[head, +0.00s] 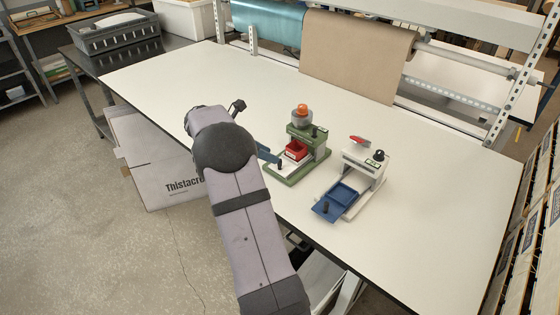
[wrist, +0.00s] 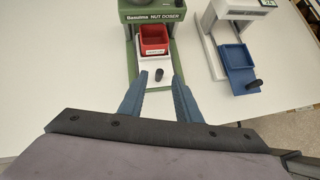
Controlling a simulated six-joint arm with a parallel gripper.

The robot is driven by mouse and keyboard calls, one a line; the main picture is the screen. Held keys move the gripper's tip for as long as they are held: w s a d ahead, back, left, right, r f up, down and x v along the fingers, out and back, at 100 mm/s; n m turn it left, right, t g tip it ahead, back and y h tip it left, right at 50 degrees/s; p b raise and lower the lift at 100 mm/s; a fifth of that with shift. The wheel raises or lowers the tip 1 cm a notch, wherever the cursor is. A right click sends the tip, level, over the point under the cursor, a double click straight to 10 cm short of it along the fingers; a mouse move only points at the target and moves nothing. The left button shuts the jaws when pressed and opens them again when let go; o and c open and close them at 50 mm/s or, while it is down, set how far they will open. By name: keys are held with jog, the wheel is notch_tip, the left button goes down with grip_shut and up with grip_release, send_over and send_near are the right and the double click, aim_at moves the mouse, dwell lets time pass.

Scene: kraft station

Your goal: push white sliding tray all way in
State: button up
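The white sliding tray (wrist: 147,72) lies on the base of the green nut doser (wrist: 133,42), with its front part out towards me. It has a black knob (wrist: 159,75) near the front and a red bin (wrist: 154,40) behind that. In the head view the green doser (head: 317,156) stands on the table, with the red bin (head: 296,150) under its orange-topped head. My gripper (wrist: 160,80) is open and empty. Its blue fingers are apart, either side of the knob in the picture; I cannot tell whether they touch it. In the head view my arm partly hides them.
A white machine (head: 363,165) with a blue tray (head: 341,193) and black knob stands to the right of the doser. A brown paper roll (head: 355,55) is mounted at the back of the white table (head: 440,200). The table right of the machines is clear.

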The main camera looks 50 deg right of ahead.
jog(key=shift+p+x, duration=1.25)
jog(key=shift+x, duration=2.35)
grip_shut()
